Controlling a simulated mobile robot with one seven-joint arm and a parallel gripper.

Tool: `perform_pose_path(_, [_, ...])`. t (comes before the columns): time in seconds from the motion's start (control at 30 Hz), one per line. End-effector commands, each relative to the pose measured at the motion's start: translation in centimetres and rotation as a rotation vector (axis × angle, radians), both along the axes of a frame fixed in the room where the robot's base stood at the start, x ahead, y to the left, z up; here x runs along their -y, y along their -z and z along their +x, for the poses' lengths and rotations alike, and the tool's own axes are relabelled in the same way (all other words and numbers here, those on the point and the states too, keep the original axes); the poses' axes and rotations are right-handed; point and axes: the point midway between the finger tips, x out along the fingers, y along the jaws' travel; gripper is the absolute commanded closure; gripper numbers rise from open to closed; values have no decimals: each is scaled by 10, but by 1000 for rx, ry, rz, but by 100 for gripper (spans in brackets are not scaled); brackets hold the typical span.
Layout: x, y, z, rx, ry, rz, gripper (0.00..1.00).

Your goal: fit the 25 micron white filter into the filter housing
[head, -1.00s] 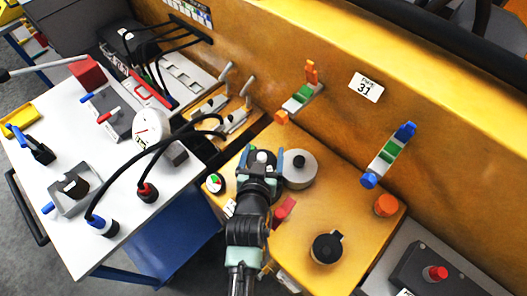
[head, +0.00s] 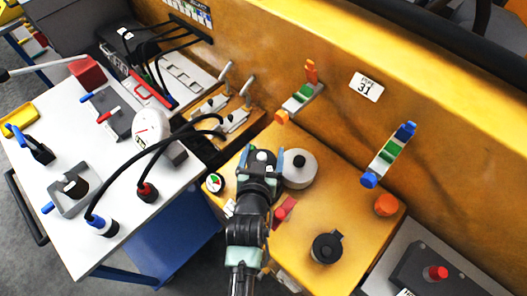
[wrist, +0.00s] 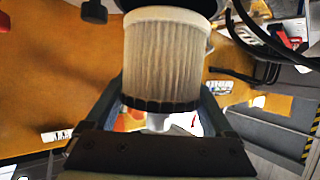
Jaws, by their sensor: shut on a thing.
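In the wrist view a pleated off-white filter (wrist: 165,58) with a pale upper rim and a black ring at its lower end stands between my fingers. A short pale grip (wrist: 158,122) extends from the black end. My gripper (head: 262,158) is shut on the filter. In the head view it is over the yellow bench and mostly hides the filter; only a small white part shows between the fingers. A dark round part (wrist: 170,4) crosses the top of the wrist view; I cannot tell if it is the housing or if the filter touches it. No size marking is readable.
A grey cylinder (head: 299,169) stands close right of my gripper, with a dial (head: 214,182) to the left. A black knob (head: 327,247), a red block (head: 284,209) and an orange knob (head: 386,204) are on the bench. Black cables arch over the white table (head: 75,245) at left.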

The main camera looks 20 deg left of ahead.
Motion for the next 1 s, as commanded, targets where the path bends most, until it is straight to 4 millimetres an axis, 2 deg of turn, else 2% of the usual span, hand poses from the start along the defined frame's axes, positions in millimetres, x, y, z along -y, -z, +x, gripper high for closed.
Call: perform_pose_path(1.0, [0, 26, 0, 2, 0, 1, 77])
